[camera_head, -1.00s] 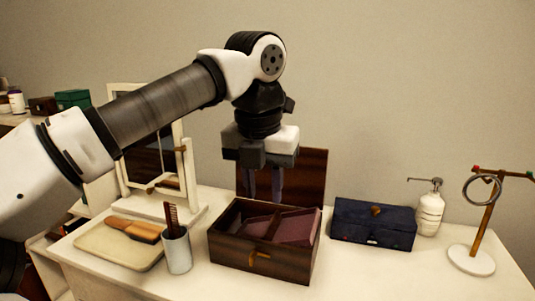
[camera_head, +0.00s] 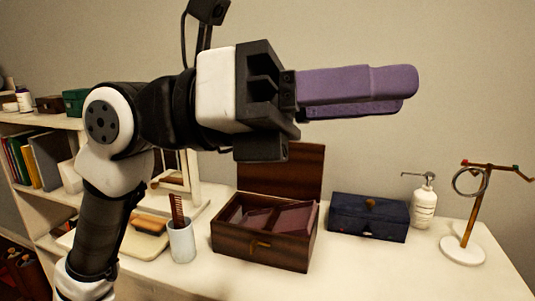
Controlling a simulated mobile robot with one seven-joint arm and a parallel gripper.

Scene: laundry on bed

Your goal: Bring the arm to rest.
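My arm is folded up at the left, and my gripper (camera_head: 405,92) is raised high above the dresser top, pointing to the right. Its two purple fingers lie nearly one behind the other from this angle, so the gap between them is hidden. No object shows between them. The gripper is well above and apart from everything on the dresser.
Below stand an open wooden box (camera_head: 230,244) with dark red contents, a closed navy box (camera_head: 367,230), a white pump bottle (camera_head: 424,208) and a ring stand (camera_head: 463,250). A cup with a comb (camera_head: 181,243) and a tray with a brush (camera_head: 150,222) are near my arm. Shelves (camera_head: 40,122) stand left.

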